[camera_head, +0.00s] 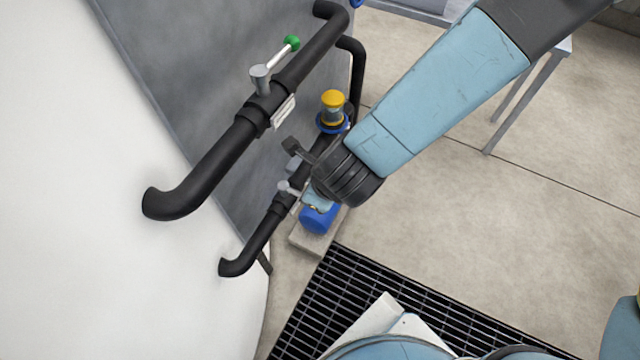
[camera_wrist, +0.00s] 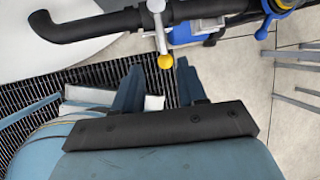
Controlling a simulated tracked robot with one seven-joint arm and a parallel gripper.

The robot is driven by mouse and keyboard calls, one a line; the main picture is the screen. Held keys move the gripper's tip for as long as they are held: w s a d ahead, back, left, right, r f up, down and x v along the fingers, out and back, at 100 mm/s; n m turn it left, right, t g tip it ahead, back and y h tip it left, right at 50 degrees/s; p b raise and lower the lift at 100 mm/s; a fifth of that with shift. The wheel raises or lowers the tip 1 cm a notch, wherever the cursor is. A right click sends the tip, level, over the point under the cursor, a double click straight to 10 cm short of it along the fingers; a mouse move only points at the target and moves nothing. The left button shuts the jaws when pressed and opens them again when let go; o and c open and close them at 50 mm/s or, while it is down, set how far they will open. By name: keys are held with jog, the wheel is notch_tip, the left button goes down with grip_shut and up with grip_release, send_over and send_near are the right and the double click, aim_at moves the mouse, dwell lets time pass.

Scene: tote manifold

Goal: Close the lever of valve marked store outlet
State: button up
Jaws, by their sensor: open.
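Two valves sit on two dark pipes. The lower valve (camera_head: 284,188) has a grey stem, and a lever with a yellow knob (camera_wrist: 165,61) shows in the wrist view, standing across its pipe (camera_wrist: 92,24). The upper valve (camera_head: 262,82) has a lever with a green knob (camera_head: 292,43), lying roughly along its pipe. Label plates hang by both valves, but I cannot read which says store outlet. My gripper (camera_wrist: 158,77) is open and empty, its fingers on either side below the yellow knob. In the head view my wrist hides most of the lower lever.
A blue pump (camera_head: 318,219) stands on a plinth below the lower pipe. A yellow-capped fitting (camera_head: 333,100) rises beyond it. A white tank (camera_head: 70,200) fills the left. A floor grating (camera_head: 400,310) lies in front. Open floor lies to the right, with a table farther back.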

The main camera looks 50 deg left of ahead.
jog(key=shift+v, duration=2.15)
jog(key=shift+s, duration=0.1)
jog(key=w+d+r+n+t+y, duration=0.1)
jog(key=w+d+r+n, duration=0.15)
jog(key=w+r, duration=0.4)
jog(key=w+d+r+n+t+y, duration=0.1)
jog(key=w+r+n, duration=0.2)
jog(key=w, duration=0.7)
jog(key=w+d+r+n+t+h, duration=0.1)
jog(key=w+d+r+n, duration=0.3)
jog(key=w+d+r, duration=0.6)
jog(key=w+d+r+n+t+h, duration=0.1)
jog(key=d+r, duration=0.2)
jog(key=d, duration=0.6)
jog(key=w+d+r+n+t+h, duration=0.1)
jog(key=w+d+r+n, duration=0.15)
jog(key=d, duration=0.55)
jog(key=s+d+r+h, duration=0.2)
jog(key=s+d, duration=0.1)
jog(key=d, duration=0.6)
jog(key=s+d+r+h, duration=0.2)
jog(key=s+d+r, duration=0.1)
jog(key=d, duration=0.6)
jog(key=shift+s+d+r+n, duration=0.15)
jog(key=shift+s+d+n, duration=0.15)
jog(key=shift+s, duration=0.5)
